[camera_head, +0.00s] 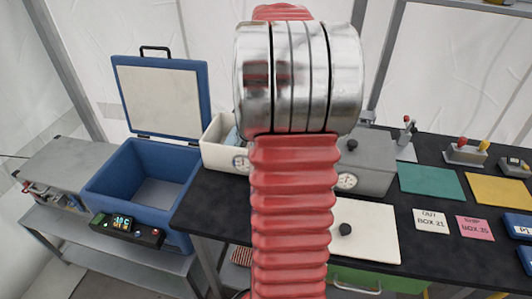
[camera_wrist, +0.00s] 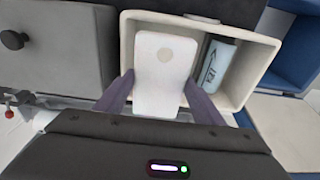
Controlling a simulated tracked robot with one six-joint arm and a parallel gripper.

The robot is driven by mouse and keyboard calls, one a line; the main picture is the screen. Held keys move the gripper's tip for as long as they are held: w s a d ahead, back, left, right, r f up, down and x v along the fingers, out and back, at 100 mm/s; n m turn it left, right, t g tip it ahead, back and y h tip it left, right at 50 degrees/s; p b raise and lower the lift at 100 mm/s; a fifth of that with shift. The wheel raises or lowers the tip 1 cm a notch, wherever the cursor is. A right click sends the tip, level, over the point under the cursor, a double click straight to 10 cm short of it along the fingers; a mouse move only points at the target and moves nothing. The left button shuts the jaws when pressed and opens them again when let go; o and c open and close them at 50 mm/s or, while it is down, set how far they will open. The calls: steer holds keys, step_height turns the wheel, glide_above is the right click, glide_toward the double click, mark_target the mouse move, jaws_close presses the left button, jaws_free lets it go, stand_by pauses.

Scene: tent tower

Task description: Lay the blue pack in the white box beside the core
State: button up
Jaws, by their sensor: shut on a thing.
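The white box (camera_wrist: 240,92) stands open below my gripper (camera_wrist: 159,78) in the wrist view. A light blue rounded piece with dark marks (camera_wrist: 215,66), perhaps the core, lies in the box to the right, apart from the pack. In the head view my arm hides my gripper and part of the white box (camera_head: 216,153).
An open blue cooler (camera_head: 143,190) stands left of the white box, lid raised. A grey box with a dial (camera_head: 372,170) stands to its right. A white lid (camera_head: 366,238) with a black knob lies in front. Green (camera_head: 431,181) and yellow mats lie further right.

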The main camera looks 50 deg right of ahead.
step_height(320, 180, down, 9)
steer(key=shift+r, duration=0.1)
stand_by(0.3)
steer(key=shift+f, duration=2.3)
steer(key=shift+f, duration=0.1)
steer(key=o, duration=1)
steer(key=r, duration=0.4)
steer(key=a+r, duration=0.1)
steer(key=r, duration=0.7)
steer(key=shift+s+a+r, duration=0.1)
steer(key=shift+s+a, duration=0.05)
steer(key=shift+s, duration=0.1)
